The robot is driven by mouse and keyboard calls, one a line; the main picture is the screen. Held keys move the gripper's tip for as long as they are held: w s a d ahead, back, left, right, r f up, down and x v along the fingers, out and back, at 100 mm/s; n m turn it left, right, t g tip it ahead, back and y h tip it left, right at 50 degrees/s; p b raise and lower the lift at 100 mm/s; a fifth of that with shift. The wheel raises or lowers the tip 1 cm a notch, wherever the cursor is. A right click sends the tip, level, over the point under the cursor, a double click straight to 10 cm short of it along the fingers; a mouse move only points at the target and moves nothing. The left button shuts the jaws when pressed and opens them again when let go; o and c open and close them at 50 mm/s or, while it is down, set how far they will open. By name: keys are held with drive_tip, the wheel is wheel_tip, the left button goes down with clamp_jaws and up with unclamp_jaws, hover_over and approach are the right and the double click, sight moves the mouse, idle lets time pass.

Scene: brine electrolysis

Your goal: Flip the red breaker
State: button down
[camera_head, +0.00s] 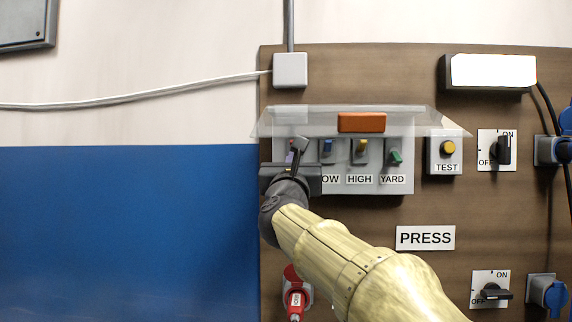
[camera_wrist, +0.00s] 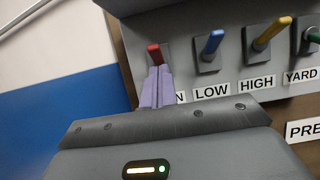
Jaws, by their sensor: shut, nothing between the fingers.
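The red breaker (camera_wrist: 154,53) is the leftmost lever on the grey breaker panel (camera_head: 405,152). In the wrist view its red tip points up, just beyond my fingertips. My gripper (camera_wrist: 156,88) is shut and empty, its two pale fingers together directly below or in front of the red lever. I cannot tell whether they touch it. In the head view my gripper (camera_head: 296,152) covers the red breaker and most of its label. Blue (camera_wrist: 212,42), yellow (camera_wrist: 272,33) and green (camera_wrist: 313,36) levers stand to the right, with labels LOW, HIGH and YARD.
A clear cover (camera_head: 290,120) with an orange bar (camera_head: 361,122) juts out above the levers. A yellow TEST button (camera_head: 447,147), rotary switches (camera_head: 502,150) and a red plug (camera_head: 296,300) share the brown board (camera_head: 370,220). Blue wall (camera_head: 120,230) lies left.

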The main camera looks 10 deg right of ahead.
drive_tip(key=s+a+f+b, duration=0.1)
drive_tip(key=s+a+b, duration=0.1)
drive_tip(key=s+b, duration=0.4)
drive_tip(key=s, duration=0.5)
drive_tip(key=shift+a+f, duration=0.2)
drive_tip(key=shift+f, duration=0.15)
drive_tip(key=w+a+f+n+g+y+p, duration=0.1)
drive_tip(key=w+f+n+g+y, duration=0.15)
drive_tip(key=f+n, duration=0.45)
drive_tip(key=w+a+f+n+g+y+p, duration=0.1)
drive_tip(key=w+f+n+y, duration=0.25)
drive_tip(key=f+n, duration=0.35)
wheel_tip(320, 180, down, 19)
drive_tip(key=d+n+g+p, duration=0.2)
drive_tip(key=n+g, duration=0.4)
drive_tip(key=n, duration=0.5)
drive_tip(key=s+d+f+n+g, duration=0.2)
drive_tip(key=s+f+n+g, duration=0.1)
drive_tip(key=s+f, duration=0.4)
drive_tip(key=s+d+f+n+g+p, duration=0.1)
drive_tip(key=s+d+f+n+g, duration=0.2)
drive_tip(key=s+f+n, duration=0.3)
drive_tip(key=s+d+f+n+g+h+p, duration=0.1)
drive_tip(key=s+d+f+n+g, duration=0.2)
drive_tip(key=s+f, duration=0.5)
drive_tip(key=shift+s+d+f+n+g, duration=0.15)
drive_tip(key=shift+s+f+n+g, duration=0.2)
drive_tip(key=shift+f+n+g, duration=0.45)
